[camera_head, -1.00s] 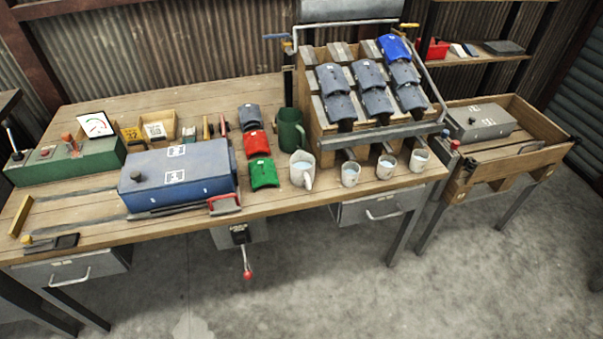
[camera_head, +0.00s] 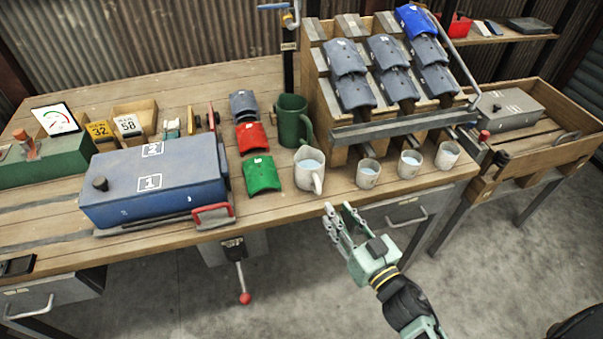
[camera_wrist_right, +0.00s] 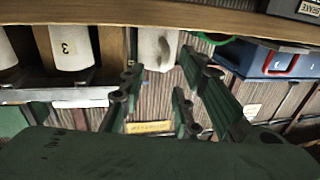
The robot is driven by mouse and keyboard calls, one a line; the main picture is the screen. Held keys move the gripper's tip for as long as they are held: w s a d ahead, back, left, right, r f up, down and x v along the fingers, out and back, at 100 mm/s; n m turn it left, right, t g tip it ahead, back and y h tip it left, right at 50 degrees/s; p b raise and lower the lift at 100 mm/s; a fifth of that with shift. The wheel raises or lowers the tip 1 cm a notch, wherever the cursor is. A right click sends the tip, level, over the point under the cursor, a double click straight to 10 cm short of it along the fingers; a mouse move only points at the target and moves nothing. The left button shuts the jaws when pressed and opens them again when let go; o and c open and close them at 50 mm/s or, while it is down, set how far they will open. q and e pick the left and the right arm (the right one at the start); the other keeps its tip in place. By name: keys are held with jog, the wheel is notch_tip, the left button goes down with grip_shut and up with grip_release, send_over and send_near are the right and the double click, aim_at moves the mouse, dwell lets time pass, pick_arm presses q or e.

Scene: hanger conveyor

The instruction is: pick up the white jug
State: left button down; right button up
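The white jug (camera_head: 304,180) stands upright near the front edge of the wooden workbench, its handle toward the front, with pale contents visible inside. My right gripper (camera_head: 341,220) is in front of the bench edge, just below and to the right of the jug. It is empty and apart from the jug, with its fingers spread. In the right wrist view the jug (camera_wrist_right: 152,50) shows beyond and between the open fingers (camera_wrist_right: 165,88). My left gripper is in neither view.
Small white cups (camera_head: 369,173) stand in a row right of the jug. A green jug (camera_head: 290,118) is close behind it, and a green curved piece (camera_head: 262,175) lies to its left. A rack (camera_head: 345,120) of curved pieces rises behind the cups. A blue box (camera_head: 150,190) is farther left.

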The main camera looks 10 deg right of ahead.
aim_at(312, 177)
jog(key=x, duration=0.5)
jog(key=p+x, duration=0.1)
jog(key=x, duration=0.1)
jog(key=shift+w+a+r, duration=0.15)
jog(key=shift+a+r, duration=0.1)
jog(key=shift+a, duration=0.2)
grip_shut()
